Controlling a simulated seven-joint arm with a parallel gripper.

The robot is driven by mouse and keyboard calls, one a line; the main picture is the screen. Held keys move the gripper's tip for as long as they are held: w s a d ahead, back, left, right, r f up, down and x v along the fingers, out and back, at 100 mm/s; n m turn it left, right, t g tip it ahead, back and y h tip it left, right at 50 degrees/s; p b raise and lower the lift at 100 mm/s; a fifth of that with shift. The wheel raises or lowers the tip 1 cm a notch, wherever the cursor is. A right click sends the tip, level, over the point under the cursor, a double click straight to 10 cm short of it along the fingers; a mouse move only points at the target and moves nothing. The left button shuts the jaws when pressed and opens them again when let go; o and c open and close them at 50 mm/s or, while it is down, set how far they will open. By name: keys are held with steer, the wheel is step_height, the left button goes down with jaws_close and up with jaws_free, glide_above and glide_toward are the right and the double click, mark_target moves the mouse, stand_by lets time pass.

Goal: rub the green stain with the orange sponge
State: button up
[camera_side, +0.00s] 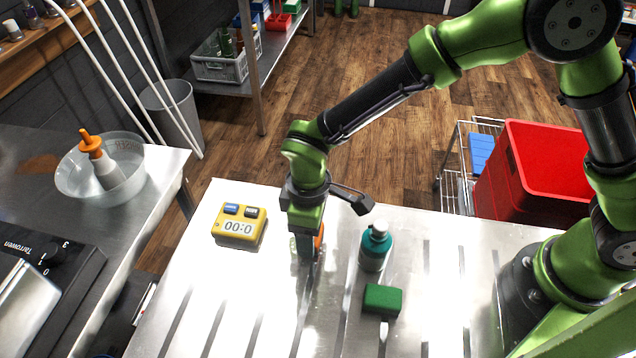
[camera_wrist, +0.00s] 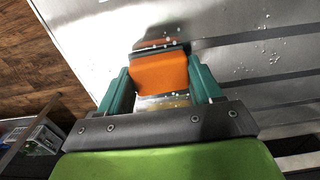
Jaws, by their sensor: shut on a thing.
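My gripper (camera_side: 308,258) points down over the metal table and is shut on the orange sponge (camera_side: 319,238). In the wrist view the sponge (camera_wrist: 160,74) sits between the two teal fingers of my gripper (camera_wrist: 163,85). The sponge is low over the metal surface; I cannot tell whether it touches it. I make out no green stain in either view; it may be hidden behind the gripper or sponge. A yellowish patch shows between the fingers in the wrist view, too small to identify.
A yellow timer (camera_side: 239,228) stands left of my gripper. A teal bottle (camera_side: 375,247) stands close on its right, with a green block (camera_side: 382,300) in front of the bottle. White specks dot the table (camera_wrist: 245,65). A red crate (camera_side: 535,180) is beyond the table's far edge.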

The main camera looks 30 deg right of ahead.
mark_target(272, 240)
steer(key=shift+w+a+f, duration=0.15)
steer(key=shift+w+a, duration=2.35)
steer(key=shift+w, duration=0.05)
steer(key=s+d, duration=0.5)
steer(key=shift+s+d, duration=0.15)
steer(key=shift+s, duration=0.15)
steer(key=shift+s+a, duration=0.3)
steer(key=shift+a, duration=0.05)
steer(key=shift+w+a, duration=2.65)
steer(key=shift+a, duration=0.05)
steer(key=shift+s+d, duration=2.7)
steer(key=shift+d, duration=0.05)
steer(key=shift+w+a+r, duration=0.1)
steer(key=shift+r, duration=3.8)
